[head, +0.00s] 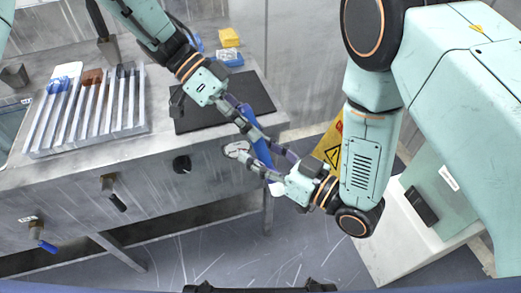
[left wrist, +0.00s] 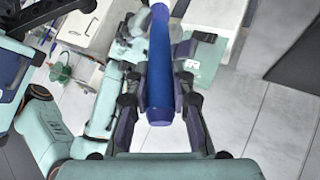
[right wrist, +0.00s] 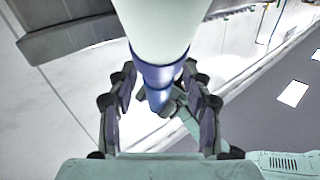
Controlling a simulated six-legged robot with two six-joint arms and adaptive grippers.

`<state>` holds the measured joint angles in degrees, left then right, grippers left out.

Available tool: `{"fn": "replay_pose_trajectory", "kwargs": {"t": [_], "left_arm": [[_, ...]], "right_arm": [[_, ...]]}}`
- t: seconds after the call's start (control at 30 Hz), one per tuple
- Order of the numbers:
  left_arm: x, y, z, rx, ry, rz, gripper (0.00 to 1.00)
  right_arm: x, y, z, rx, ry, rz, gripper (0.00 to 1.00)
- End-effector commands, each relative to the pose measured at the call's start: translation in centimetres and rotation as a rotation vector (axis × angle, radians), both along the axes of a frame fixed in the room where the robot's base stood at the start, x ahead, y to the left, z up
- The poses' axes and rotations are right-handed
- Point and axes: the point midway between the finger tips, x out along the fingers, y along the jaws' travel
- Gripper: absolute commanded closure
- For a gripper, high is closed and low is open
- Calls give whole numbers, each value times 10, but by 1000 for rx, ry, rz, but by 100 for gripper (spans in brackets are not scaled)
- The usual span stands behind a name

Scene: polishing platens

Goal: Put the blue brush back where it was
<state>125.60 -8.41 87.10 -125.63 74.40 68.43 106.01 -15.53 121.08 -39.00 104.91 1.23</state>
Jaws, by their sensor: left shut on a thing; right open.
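A long blue brush (head: 262,150) with a pale lower end hangs tilted in front of the bench's right corner. My left gripper (head: 243,112) is shut on its upper part; the left wrist view shows the blue shaft (left wrist: 160,65) between the fingers. My right gripper (head: 257,163) is open at the lower part. In the right wrist view its fingers (right wrist: 160,85) stand on either side of the brush, whose wide white end (right wrist: 158,25) is close to the camera. A pale slotted rack (head: 98,145) on the bench's left holds blue, brown and dark pieces.
A black mat (head: 195,118) lies on the metal bench (head: 150,165), with a yellow block (head: 229,37) and a blue block (head: 230,57) behind it. Knobs stick out of the bench front. A yellow warning sign (head: 330,145) stands behind my right arm. Floor below is open.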

Motion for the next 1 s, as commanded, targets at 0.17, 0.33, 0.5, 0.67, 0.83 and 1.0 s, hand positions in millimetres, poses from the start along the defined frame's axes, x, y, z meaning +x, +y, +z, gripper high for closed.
{"fn": "replay_pose_trajectory", "kwargs": {"t": [0.17, 0.33, 0.5, 0.67, 0.83, 1.0], "left_arm": [[0, 0, 0, 0, 0, 0, 100], [0, 0, 0, 0, 0, 0, 100], [0, 0, 0, 0, 0, 0, 100], [0, 0, 0, -1, -1, 1, 100], [1, 0, 0, 0, -2, 2, 75], [1, 0, 0, 0, -1, 2, 61]], "right_arm": [[0, 0, 0, 0, 0, 0, 56], [0, 0, 0, 0, 0, 0, 71], [0, 0, 0, -1, 1, 0, 85], [-1, 0, 0, 1, 1, 2, 99], [-1, 0, 0, 0, 0, 4, 100], [-1, 0, 0, 0, 0, 3, 100]]}}
